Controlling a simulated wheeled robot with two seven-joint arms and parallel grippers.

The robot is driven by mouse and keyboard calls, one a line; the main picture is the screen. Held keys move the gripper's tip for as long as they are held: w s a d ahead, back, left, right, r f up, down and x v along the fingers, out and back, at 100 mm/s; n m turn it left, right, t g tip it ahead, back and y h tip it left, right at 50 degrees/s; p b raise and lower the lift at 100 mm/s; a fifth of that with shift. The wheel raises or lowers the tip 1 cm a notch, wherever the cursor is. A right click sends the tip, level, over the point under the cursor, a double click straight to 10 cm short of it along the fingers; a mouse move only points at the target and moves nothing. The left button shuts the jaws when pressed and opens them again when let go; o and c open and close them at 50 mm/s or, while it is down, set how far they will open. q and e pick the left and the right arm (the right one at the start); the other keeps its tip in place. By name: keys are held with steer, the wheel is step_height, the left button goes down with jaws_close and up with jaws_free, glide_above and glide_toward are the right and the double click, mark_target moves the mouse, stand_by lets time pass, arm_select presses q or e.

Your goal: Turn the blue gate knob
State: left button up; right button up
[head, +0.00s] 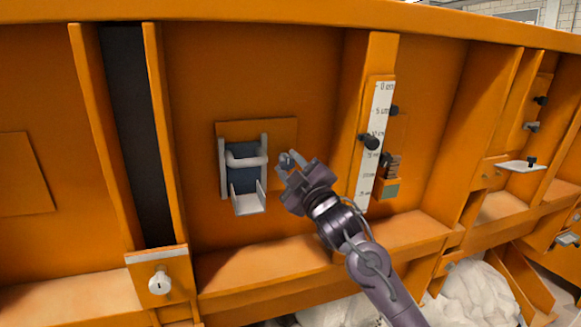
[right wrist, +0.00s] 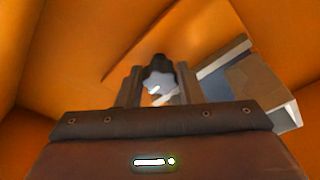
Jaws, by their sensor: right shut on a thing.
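The blue gate knob (right wrist: 158,83) shows in the right wrist view as a small pale-blue, star-shaped knob with a dark part behind it. It sits between the two fingers of my right gripper (right wrist: 157,76), which is shut on it. In the head view my right gripper (head: 289,163) reaches the orange wall just right of the gate, and its fingers mostly hide the knob. The gate (head: 243,176) has a dark blue panel, a light grey frame with a crossbar and a small chute below. The knob's turn angle cannot be told. My left gripper is not in view.
A white scale strip (head: 375,135) with a black knob (head: 369,142) stands right of my gripper. A tall dark slot (head: 135,130) and a white knob (head: 159,281) are at the left. An orange ledge (head: 255,262) runs below the gate.

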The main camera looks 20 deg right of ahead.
mark_target(290, 167)
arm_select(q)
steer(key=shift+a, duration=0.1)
arm_select(e)
steer(key=shift+f, duration=0.1)
steer(key=o, duration=1)
steer(key=shift+c, duration=0.2)
steer(key=shift+s, duration=0.1)
steer(key=shift+s+d+f, duration=0.1)
steer(key=shift+s+f, duration=0.05)
steer(key=shift+s, duration=0.15)
steer(key=b+v, duration=0.1)
steer(key=v, duration=0.1)
steer(key=shift+s+d+f, duration=0.1)
steer(key=shift+s+f, duration=0.1)
steer(key=shift+s, duration=0.15)
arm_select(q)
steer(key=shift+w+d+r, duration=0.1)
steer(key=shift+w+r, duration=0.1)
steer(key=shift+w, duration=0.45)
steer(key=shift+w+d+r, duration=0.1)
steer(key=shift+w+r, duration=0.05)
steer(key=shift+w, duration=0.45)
arm_select(e)
steer(key=shift+v, duration=2.05)
